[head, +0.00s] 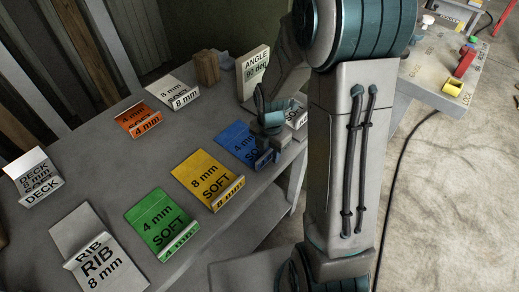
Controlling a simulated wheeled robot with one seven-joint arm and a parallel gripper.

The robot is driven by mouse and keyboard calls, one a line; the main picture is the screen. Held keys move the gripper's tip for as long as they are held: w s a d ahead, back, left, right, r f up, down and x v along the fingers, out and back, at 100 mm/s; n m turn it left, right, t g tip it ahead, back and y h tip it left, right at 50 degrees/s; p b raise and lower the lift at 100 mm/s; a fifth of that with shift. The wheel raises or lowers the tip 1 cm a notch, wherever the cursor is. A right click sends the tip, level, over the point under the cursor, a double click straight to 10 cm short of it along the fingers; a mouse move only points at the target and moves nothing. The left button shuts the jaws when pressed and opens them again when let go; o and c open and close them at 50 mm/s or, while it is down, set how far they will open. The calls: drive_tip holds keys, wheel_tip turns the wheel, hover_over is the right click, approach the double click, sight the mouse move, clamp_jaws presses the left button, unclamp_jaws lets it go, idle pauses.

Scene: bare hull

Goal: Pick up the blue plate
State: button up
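The blue plate (233,137) lies on the grey table near its right front edge. Its printed label is partly covered, with "SO" and a "4" readable. My gripper (265,157) is at the right end of the plate, over its bent lip, pointing down. The gripper and wrist hide that end. I cannot tell whether the fingers touch or close on the plate.
A yellow plate (206,175) lies just left of the blue one, then a green plate (162,220). Orange (137,117) and white (172,93) plates lie behind. An angle block (253,73) stands at the back. The table middle is clear.

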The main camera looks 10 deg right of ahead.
clamp_jaws()
drive_tip(key=shift+r, duration=0.1)
